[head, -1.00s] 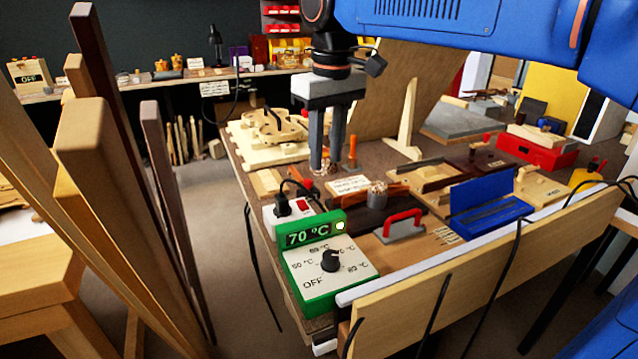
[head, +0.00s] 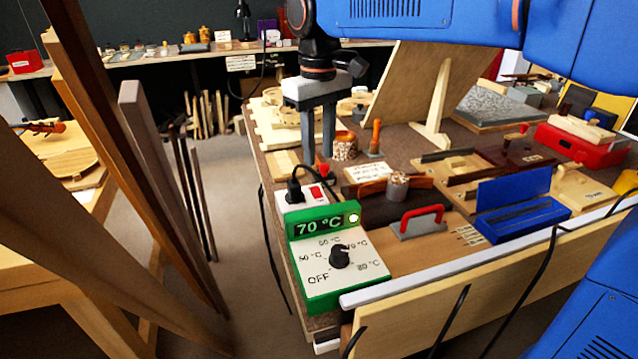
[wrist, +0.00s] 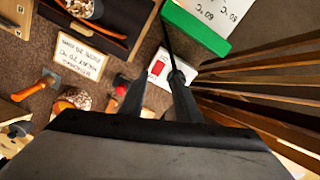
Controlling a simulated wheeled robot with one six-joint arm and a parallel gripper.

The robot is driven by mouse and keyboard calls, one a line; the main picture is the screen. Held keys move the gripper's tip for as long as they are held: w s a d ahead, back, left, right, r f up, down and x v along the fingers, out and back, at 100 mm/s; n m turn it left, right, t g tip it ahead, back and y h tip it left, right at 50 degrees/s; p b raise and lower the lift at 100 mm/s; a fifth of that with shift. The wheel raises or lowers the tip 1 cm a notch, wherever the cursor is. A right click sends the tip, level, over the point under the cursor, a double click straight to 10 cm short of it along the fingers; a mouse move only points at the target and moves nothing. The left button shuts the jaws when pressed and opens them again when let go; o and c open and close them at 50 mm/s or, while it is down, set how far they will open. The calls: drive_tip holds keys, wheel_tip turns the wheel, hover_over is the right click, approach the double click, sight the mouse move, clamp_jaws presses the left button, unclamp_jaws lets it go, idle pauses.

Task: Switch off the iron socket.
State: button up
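The iron socket is a white box (head: 290,207) at the bench's left edge with a red rocker switch (head: 317,193) and a black plug (head: 294,190) in it. In the wrist view its red switch (wrist: 158,68) shows between my fingers. My gripper (head: 318,165) points down just behind and above the socket, its fingers apart with nothing between them. In the wrist view my gripper (wrist: 151,82) covers part of the white box. I cannot tell the switch's position. The green controller (head: 336,213) in front reads 70 °C and its lamp is lit.
A cork-patterned pot (head: 344,146) and an orange-handled tool (head: 376,138) stand right of my fingers. A written card (head: 368,173) lies near the socket. Upright wooden pieces (head: 150,150) stand left, across a strip of floor.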

sight(319, 194)
wheel_tip(319, 194, down, 9)
drive_tip(key=shift+f, duration=0.1)
idle(0.3)
clamp_jaws()
